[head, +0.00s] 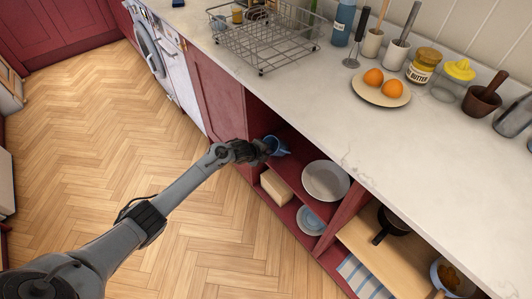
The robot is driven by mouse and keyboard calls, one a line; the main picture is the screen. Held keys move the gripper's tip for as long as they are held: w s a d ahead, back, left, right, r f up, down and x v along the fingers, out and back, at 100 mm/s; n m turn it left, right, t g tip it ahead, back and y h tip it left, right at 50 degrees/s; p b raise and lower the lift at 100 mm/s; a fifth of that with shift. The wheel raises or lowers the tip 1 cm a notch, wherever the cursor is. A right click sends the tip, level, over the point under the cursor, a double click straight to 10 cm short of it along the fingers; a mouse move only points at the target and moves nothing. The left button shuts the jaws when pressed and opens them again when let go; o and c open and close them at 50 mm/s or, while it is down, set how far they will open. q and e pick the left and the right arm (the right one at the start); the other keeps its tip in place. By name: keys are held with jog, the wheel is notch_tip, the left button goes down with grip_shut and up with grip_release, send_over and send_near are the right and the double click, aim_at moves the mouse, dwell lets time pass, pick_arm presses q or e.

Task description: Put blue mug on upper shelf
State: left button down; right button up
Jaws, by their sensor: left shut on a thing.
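The blue mug (278,147) is at the upper shelf opening of the red cabinet, under the counter. My left gripper (262,149) reaches in from the left and is shut on the mug, partly covering it. The mug appears tilted; whether it touches the shelf I cannot tell. The upper shelf (290,172) holds a grey-white plate (326,180) to the right of the mug. My right gripper is not in view.
Below are a wooden box (277,188) and a blue bowl (310,220). A dark pan (390,225) stands in the right-hand compartment. The counter edge (300,138) overhangs the opening. A wire rack (262,45) and a plate with oranges (381,92) stand on the counter.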

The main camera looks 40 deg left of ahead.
pick_arm(q)
jog(key=shift+r, duration=0.1)
jog(key=c, duration=1.1)
grip_release()
jog(key=shift+s, duration=0.1)
jog(key=p+v, duration=0.7)
jog(key=p, duration=0.3)
jog(key=shift+s+a+r, duration=0.1)
jog(key=shift+s+r, duration=0.05)
jog(key=shift+r, duration=0.15)
jog(key=shift+s+p, duration=0.15)
jog(key=shift+p, duration=0.15)
